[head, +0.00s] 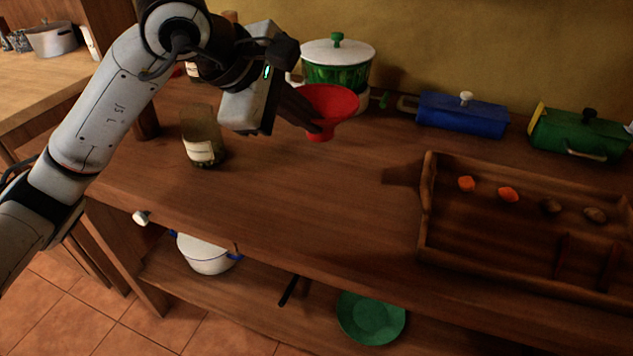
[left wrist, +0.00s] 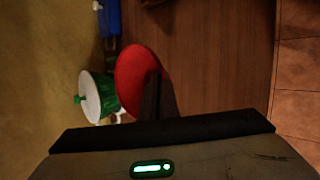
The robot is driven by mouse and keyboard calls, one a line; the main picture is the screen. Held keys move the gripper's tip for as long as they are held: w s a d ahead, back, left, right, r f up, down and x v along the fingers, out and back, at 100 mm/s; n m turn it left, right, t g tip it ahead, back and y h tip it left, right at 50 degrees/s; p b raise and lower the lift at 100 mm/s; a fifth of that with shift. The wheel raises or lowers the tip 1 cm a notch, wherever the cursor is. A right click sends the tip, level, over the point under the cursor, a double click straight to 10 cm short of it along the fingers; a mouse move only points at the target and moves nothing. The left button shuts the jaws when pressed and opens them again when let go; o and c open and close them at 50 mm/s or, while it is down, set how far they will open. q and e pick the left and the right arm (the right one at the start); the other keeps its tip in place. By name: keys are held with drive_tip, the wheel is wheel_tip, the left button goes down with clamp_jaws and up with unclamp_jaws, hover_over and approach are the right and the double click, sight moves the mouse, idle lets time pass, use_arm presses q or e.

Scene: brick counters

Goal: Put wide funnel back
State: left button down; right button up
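The wide red funnel (head: 333,101) is at my left gripper's fingers, wide mouth up and spout down, over the back part of the wooden counter. My left gripper (head: 312,118) comes in from the left, and its dark fingers look closed on the funnel's near left side. In the left wrist view the funnel (left wrist: 136,73) shows as a red disc, partly covered by the dark fingers (left wrist: 157,98). The funnel appears to be held just above the counter; the exact gap is hard to tell. My right gripper is not in view.
A green pot with a white lid (head: 338,62) stands close behind the funnel. A labelled jar (head: 202,137) stands left, below my arm. Blue (head: 462,114) and green (head: 578,134) lidded dishes line the back. A wooden tray (head: 428,215) lies right; the middle counter is clear.

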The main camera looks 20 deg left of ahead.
use_arm(q)
wheel_tip(320, 180, down, 8)
drive_tip(key=shift+f+b, duration=0.2)
drive_tip(key=shift+b, duration=0.1)
drive_tip(key=shift+f, duration=0.15)
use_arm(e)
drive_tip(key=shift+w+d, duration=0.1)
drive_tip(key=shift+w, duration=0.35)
use_arm(q)
drive_tip(key=shift+f, duration=0.25)
drive_tip(key=c, duration=2)
unclamp_jaws()
drive_tip(key=shift+r, duration=0.1)
drive_tip(key=shift+c, duration=0.2)
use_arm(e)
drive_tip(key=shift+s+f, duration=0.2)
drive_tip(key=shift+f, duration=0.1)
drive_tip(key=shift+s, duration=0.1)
use_arm(q)
drive_tip(key=shift+r, duration=0.15)
drive_tip(key=v, duration=1.2)
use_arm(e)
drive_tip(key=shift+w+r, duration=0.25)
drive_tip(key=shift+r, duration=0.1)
